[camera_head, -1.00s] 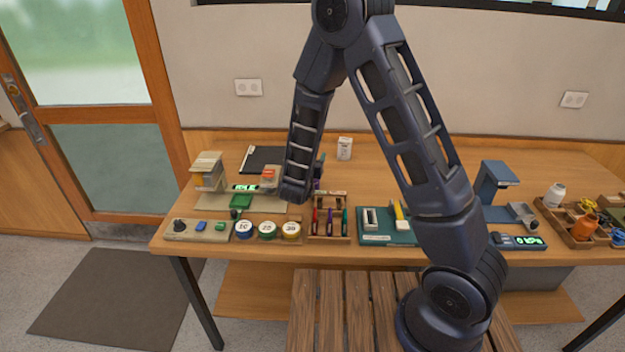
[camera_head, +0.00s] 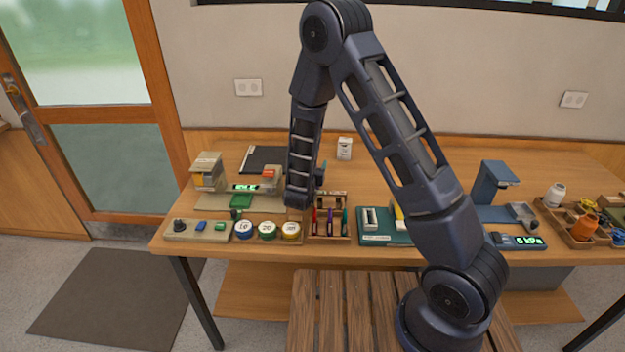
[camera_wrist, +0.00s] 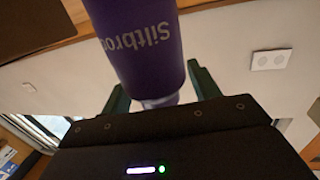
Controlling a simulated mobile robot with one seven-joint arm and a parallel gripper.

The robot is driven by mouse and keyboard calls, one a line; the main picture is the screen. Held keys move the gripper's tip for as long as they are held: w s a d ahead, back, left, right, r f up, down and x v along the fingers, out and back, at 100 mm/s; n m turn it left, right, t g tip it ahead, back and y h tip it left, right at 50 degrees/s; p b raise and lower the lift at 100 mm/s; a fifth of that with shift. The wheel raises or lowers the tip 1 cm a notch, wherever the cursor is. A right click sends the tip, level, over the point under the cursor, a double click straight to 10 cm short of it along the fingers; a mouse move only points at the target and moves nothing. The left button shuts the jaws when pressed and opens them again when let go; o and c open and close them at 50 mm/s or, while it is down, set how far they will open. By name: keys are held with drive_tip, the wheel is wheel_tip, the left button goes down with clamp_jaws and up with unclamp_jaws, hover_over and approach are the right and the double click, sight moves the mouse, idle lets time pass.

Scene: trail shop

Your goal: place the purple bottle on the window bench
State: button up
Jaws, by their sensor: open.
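The purple bottle (camera_wrist: 137,42), with pale lettering, fills the top middle of the wrist view. Its paler narrow end points down the picture, between the two green fingers of my gripper (camera_wrist: 160,86). The fingers stand apart on either side of it, and the gripper is open. I cannot tell whether either finger touches the bottle. In the head view my own arm hides the bottle and the fingers. A slatted wooden bench (camera_head: 332,310) stands in front of the long table; I cannot tell whether it is the window bench.
The long wooden table (camera_head: 450,150) holds round numbered tins (camera_head: 267,230), a rack of coloured pens (camera_head: 330,222), a teal tray (camera_head: 375,238), a blue stand (camera_head: 492,181) and a white bottle (camera_head: 555,195). A small white box (camera_head: 344,148) stands near the wall. The table's back right is fairly clear.

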drive_tip(key=shift+c, duration=0.4)
clamp_jaws()
wheel_tip(320, 180, up, 19)
drive_tip(key=w+d+f, duration=0.5)
drive_tip(key=d, duration=0.5)
drive_tip(key=w+d+f+h, duration=0.1)
drive_tip(key=w+d+f, duration=0.4)
drive_tip(key=d, duration=0.6)
drive_tip(key=w+d+f+m, duration=0.1)
drive_tip(key=w+d+f, duration=0.4)
drive_tip(key=d, duration=0.6)
drive_tip(key=shift+w+f+h, duration=0.25)
drive_tip(key=shift+w+h, duration=0.05)
drive_tip(key=shift+w, duration=0.55)
